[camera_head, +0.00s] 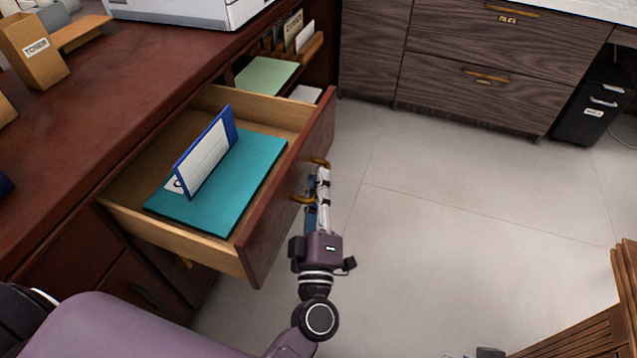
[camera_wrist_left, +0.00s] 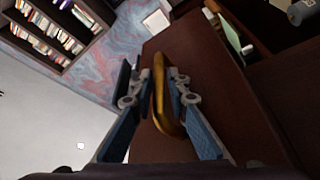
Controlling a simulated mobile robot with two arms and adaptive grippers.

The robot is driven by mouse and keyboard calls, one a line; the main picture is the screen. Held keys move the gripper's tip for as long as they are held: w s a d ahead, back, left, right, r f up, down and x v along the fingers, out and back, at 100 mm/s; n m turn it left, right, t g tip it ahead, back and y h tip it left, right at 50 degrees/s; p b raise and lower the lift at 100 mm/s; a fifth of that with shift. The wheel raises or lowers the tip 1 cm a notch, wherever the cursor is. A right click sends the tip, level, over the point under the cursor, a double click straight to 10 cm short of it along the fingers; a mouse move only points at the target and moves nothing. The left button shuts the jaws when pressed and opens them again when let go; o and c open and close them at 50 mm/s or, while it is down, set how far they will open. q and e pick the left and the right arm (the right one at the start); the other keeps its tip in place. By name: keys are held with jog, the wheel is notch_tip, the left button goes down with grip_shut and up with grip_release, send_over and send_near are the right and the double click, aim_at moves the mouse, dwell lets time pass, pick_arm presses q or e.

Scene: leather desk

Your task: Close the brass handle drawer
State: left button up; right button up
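The drawer (camera_head: 180,241) with the brass handle is pulled out from the dark red desk. Its dark red front faces right. The brass handle (camera_head: 301,199) is partly covered by my left gripper (camera_head: 321,178) in the head view. In the left wrist view, the handle (camera_wrist_left: 158,100) lies between the two close-set fingers of my left gripper (camera_wrist_left: 160,82), which look shut on it. The fingers reach along the drawer front. Inside the drawer lie a teal folder (camera_head: 245,170) and an upright blue-framed white card (camera_head: 207,155).
An open desk compartment with a green folder (camera_head: 264,76) is beyond the drawer. A toner box (camera_head: 35,55) stands on the desktop. A wooden cabinet (camera_head: 480,65) is at the back and a slatted wooden piece (camera_head: 590,330) at lower right. The tiled floor between is clear.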

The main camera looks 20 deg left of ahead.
pick_arm(q)
grip_shut()
jog(key=shift+a, duration=0.1)
